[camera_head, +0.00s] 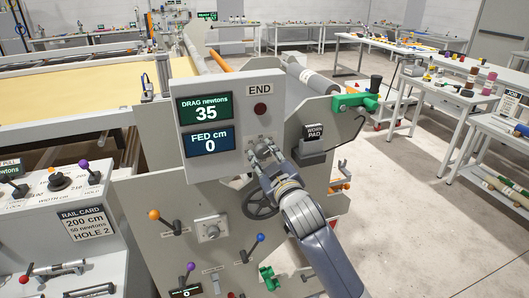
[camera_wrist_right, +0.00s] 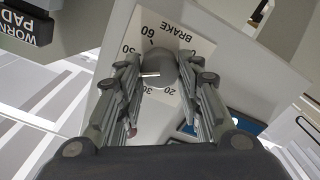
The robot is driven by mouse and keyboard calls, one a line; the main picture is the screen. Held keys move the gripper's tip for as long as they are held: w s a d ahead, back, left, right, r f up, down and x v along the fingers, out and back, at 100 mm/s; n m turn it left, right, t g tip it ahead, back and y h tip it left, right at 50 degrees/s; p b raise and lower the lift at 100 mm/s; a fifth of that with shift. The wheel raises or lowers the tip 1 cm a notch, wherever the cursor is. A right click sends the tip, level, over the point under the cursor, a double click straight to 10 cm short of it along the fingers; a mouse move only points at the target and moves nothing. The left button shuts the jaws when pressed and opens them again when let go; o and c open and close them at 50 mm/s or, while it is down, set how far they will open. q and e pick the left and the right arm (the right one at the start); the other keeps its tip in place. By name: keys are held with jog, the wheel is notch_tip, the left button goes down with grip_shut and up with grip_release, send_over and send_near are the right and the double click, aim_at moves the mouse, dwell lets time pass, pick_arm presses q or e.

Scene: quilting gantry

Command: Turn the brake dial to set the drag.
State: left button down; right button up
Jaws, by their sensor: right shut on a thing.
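The brake dial (camera_wrist_right: 160,68) is a round grey knob on a pale plate (camera_wrist_right: 200,42) marked BRAKE, with 20, 30, 50 and 60 readable in the right wrist view. My right gripper (camera_head: 262,150) is at the dial on the grey panel, below the END sign. In the wrist view its fingers (camera_wrist_right: 160,82) stand on both sides of the knob, shut on it. The fingers hide part of the scale. The drag display (camera_head: 205,108) reads 35 newtons. My left gripper is not in view.
The fed display (camera_head: 209,142) reads 0 cm. A dark handwheel (camera_head: 262,207) sits below my gripper. A WORN PAD box (camera_head: 313,143) and a green clamp (camera_head: 355,101) are to the right. A rail card (camera_head: 86,226) reads 200 cm, apparently 50 newtons, hole 2.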

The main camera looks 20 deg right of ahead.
jog(key=shift+m, duration=0.3)
jog(key=o, duration=1.1)
jog(key=shift+c, duration=0.2)
jog(key=shift+s, duration=0.1)
jog(key=s, duration=1.1)
jog(key=shift+s+d, duration=0.2)
jog(key=shift+s, duration=0.2)
